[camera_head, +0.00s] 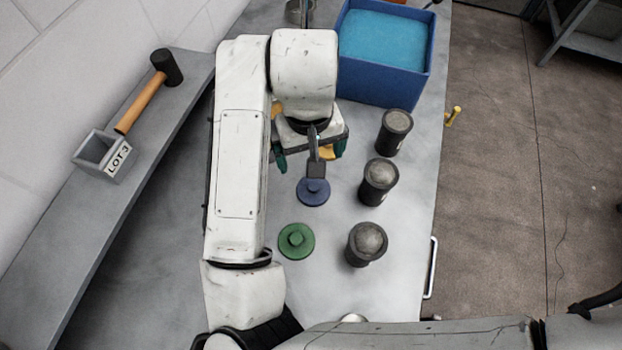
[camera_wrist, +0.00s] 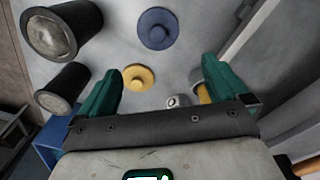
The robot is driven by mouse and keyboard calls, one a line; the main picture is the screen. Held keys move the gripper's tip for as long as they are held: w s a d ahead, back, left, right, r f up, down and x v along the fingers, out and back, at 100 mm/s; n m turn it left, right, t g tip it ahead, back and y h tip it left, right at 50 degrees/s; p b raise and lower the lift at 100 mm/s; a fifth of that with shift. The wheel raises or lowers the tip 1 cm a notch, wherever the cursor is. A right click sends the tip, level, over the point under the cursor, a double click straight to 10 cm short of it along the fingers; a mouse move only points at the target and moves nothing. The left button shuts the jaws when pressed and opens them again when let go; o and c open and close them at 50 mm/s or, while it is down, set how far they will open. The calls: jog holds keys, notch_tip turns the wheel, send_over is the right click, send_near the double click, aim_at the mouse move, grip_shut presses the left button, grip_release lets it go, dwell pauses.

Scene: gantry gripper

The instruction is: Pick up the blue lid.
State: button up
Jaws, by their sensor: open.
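The blue lid (camera_head: 313,191) is a round disc with a raised knob, lying flat on the grey worktop. It also shows in the wrist view (camera_wrist: 158,28), at the top, beyond my fingertips. My gripper (camera_head: 310,156) is open and empty, with two green fingers. It is above the worktop, farther back than the blue lid and apart from it. In the wrist view my gripper (camera_wrist: 160,68) has its fingers spread either side of a yellow lid (camera_wrist: 138,77). In the head view my gripper mostly hides that yellow lid.
A green lid (camera_head: 296,241) lies nearer than the blue one. Dark canisters with grey tops stand in a row at right (camera_head: 378,182). A blue bin (camera_head: 384,88) stands at the back. A mallet (camera_head: 142,100) and the LOT 3 box (camera_head: 103,158) are on the left ledge.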

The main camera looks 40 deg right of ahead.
jog(key=f, duration=0.2)
send_over(312, 182)
jog(key=f, duration=0.4)
jog(key=shift+s+f, duration=0.25)
jog(key=shift+s, duration=0.05)
jog(key=shift+w+f+p, duration=0.15)
jog(key=shift+f+p, duration=0.3)
jog(key=shift+f, duration=0.9)
jog(key=shift+w+f+p, duration=0.15)
jog(key=shift+f+p, duration=0.3)
jog(key=shift+f, duration=0.85)
jog(key=shift+c, duration=0.2)
jog(key=c, duration=0.9)
jog(key=shift+o, duration=0.2)
jog(key=shift+r, duration=0.1)
